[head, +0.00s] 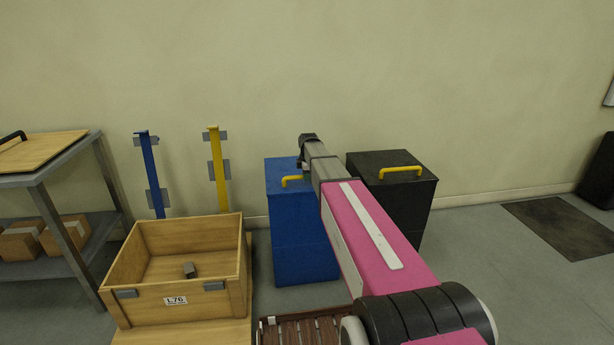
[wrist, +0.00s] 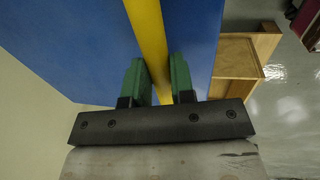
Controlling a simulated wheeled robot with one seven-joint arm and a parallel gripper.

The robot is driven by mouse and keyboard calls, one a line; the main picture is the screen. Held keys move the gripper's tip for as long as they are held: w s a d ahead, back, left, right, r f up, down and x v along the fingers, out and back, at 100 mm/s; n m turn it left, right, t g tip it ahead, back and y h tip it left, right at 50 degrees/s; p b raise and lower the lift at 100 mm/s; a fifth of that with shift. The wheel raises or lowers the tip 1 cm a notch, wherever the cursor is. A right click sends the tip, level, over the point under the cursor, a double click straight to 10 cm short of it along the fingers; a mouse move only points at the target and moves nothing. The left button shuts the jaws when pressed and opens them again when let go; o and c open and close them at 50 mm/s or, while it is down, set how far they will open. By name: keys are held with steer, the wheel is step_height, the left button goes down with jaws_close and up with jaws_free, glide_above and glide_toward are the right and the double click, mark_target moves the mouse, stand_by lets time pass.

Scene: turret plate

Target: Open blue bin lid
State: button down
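The blue bin (head: 303,245) stands on the floor against the wall, in the middle of the head view. Its lid (head: 283,166) lies flat and closed on top, and it fills much of the wrist view as a blue surface (wrist: 75,45). A yellow bar handle (head: 291,181) is on the lid. In the wrist view the handle (wrist: 149,35) runs between the two green fingers of my gripper (wrist: 158,80). In the head view my arm hides the fingertips and part of the lid.
A black bin (head: 400,205) with a yellow handle stands just right of the blue bin. An open wooden crate (head: 180,303) is at the front left. A grey shelf table (head: 68,163) is at the far left. Open floor lies to the right.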

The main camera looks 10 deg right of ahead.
steer(key=shift+w+r, duration=0.15)
steer(key=shift+r, duration=0.5)
steer(key=w+r+g, duration=0.1)
steer(key=w+r, duration=1.1)
steer(key=r, duration=0.6)
steer(key=w+r, duration=0.3)
steer(key=w, duration=0.9)
steer(key=w+r, duration=0.2)
steer(key=w, duration=1)
steer(key=shift+r, duration=0.4)
steer(key=shift+s, duration=0.1)
